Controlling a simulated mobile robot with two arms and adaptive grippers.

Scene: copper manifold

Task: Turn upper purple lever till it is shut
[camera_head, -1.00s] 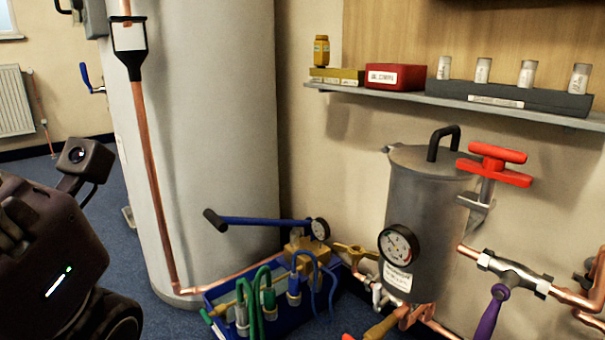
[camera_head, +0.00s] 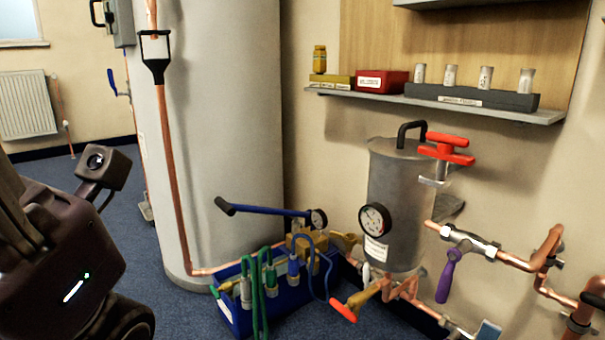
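One purple lever (camera_head: 446,280) shows on a valve (camera_head: 468,243) in the copper pipe right of the grey metal tank. Its handle hangs down and slightly left from the valve, crosswise to the pipe. No second purple lever shows. A dark part of my own arm with a small camera on it stands at the left edge, far from the lever. No gripper fingers show on it. My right gripper does not show.
The grey tank (camera_head: 405,195) has a gauge and a red T-handle (camera_head: 446,149). A blue crate (camera_head: 240,318) with hoses and a blue-handled pump stands on the floor. A red-handled lever (camera_head: 343,310) lies low in front. A shelf (camera_head: 545,116) hangs above. More copper pipes run at right.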

